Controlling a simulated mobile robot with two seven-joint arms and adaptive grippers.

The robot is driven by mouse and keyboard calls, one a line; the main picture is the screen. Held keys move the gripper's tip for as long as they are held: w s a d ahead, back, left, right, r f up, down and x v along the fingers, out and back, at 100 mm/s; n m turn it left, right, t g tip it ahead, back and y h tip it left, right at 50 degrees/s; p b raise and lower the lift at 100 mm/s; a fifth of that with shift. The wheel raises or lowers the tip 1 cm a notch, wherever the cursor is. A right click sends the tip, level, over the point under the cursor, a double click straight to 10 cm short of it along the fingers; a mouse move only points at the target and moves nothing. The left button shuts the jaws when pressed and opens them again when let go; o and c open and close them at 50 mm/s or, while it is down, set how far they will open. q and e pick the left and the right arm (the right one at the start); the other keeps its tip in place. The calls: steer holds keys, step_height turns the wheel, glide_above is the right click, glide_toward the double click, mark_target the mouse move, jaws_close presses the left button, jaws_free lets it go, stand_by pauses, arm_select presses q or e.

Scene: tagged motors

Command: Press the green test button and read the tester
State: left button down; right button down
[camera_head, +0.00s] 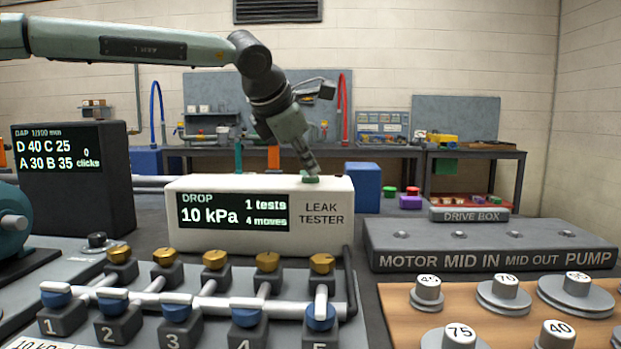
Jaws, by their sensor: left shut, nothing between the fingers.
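The white leak tester (326,232) stands in the middle of the bench. Its dark screen (233,210) reads "DROP 10 kPa", "1 tests" and "4 moves". The green test button (311,180) is on the tester's top, toward the right. My left gripper (312,172) reaches down from above, shut and empty, with its tips at the green button. The tips cover part of the button, and I cannot tell how far it is pressed. My right gripper is not in view.
Numbered valves with blue knobs (176,310) and brass knobs (216,259) stand in front of the tester. A dark gauge box (74,180) is at left. A grey motor block (490,243) and a wooden board with numbered discs (398,310) are at right. A blue block (362,187) stands behind.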

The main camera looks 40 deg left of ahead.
mark_target(309, 178)
arm_select(q)
steer(key=shift+f, duration=0.15)
stand_by(0.3)
steer(key=shift+r+p, duration=0.45)
steer(key=shift+r, duration=0.4)
step_height(309, 178, up, 5)
steer(key=p, duration=0.3)
steer(key=shift+p, duration=0.3)
stand_by(0.3)
